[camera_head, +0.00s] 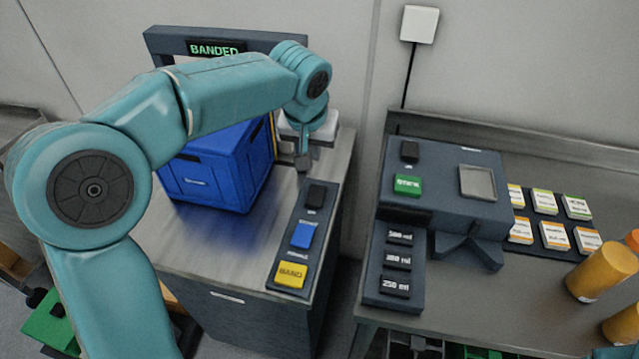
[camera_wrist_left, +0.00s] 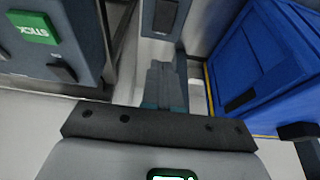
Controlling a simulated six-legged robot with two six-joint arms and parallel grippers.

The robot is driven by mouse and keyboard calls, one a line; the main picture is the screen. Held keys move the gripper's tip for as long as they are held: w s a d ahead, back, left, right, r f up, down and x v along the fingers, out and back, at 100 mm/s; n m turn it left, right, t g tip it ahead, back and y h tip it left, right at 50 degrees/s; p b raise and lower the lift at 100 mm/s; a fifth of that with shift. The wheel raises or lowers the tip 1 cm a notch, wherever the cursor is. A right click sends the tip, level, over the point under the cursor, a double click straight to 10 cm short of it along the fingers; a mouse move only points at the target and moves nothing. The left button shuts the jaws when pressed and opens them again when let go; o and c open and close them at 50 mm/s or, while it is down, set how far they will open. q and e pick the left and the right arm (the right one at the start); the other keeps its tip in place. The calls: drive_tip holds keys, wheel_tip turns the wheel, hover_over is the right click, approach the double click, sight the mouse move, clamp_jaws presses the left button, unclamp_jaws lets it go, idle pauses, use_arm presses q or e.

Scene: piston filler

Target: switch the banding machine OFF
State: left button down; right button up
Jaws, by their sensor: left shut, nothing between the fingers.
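The banding machine has a dark arch with a display (camera_head: 215,48) reading BANDED in green. Its control strip (camera_head: 283,262) holds a black switch (camera_head: 316,196) at the far end, a blue button (camera_head: 302,236) and a yellow BAND button (camera_head: 291,274). My left gripper (camera_head: 303,162) is shut and empty, pointing down just beyond the black switch, apparently apart from it. In the left wrist view the shut fingers (camera_wrist_left: 166,85) are in the middle, and a black switch (camera_wrist_left: 165,15) shows at the top edge. The switch's position cannot be read. My right gripper is not in view.
A blue crate (camera_head: 222,170) stands on the machine's table, left of the gripper, partly behind my left arm. To the right, a filler machine (camera_head: 440,175) with a green button (camera_head: 408,185) stands on another bench, beside label cards and orange jars (camera_head: 602,272).

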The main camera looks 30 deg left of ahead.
use_arm(q)
approach(319, 190)
drive_tip(key=x, duration=0.6)
drive_tip(key=shift+w+f, duration=0.2)
drive_tip(key=shift+f, duration=0.1)
drive_tip(key=shift+w+f+b, duration=0.1)
drive_tip(key=shift+f+b, duration=0.35)
drive_tip(key=shift+f, duration=0.05)
drive_tip(key=shift+r, duration=0.3)
drive_tip(key=shift+f, duration=0.1)
